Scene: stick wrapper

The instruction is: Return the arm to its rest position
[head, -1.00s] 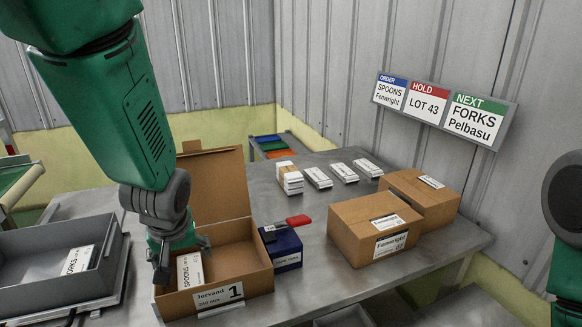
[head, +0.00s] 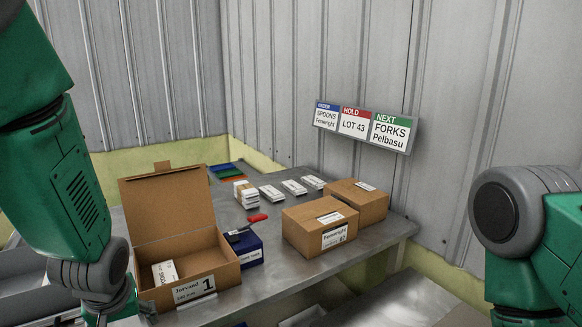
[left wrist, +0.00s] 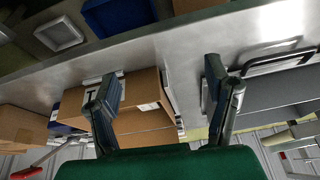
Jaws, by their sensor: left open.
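My left arm comes in at the left of the head view, with its wrist low beside the open cardboard box (head: 205,262) marked Jorvand 1. The left gripper's fingers are below the head frame. In the left wrist view the left gripper (left wrist: 168,95) is open, its two fingers apart with nothing between them. A white labelled pack (head: 165,272) lies inside the open box. My right arm shows at the right edge of the head view; its gripper is out of frame.
Two closed cardboard boxes (head: 318,228) stand right of a dark blue box (head: 246,250) with a red-handled tool (head: 250,221) on it. Several white packs (head: 271,193) lie at the back of the metal table (head: 375,235). A grey bin (head: 20,275) is at the left.

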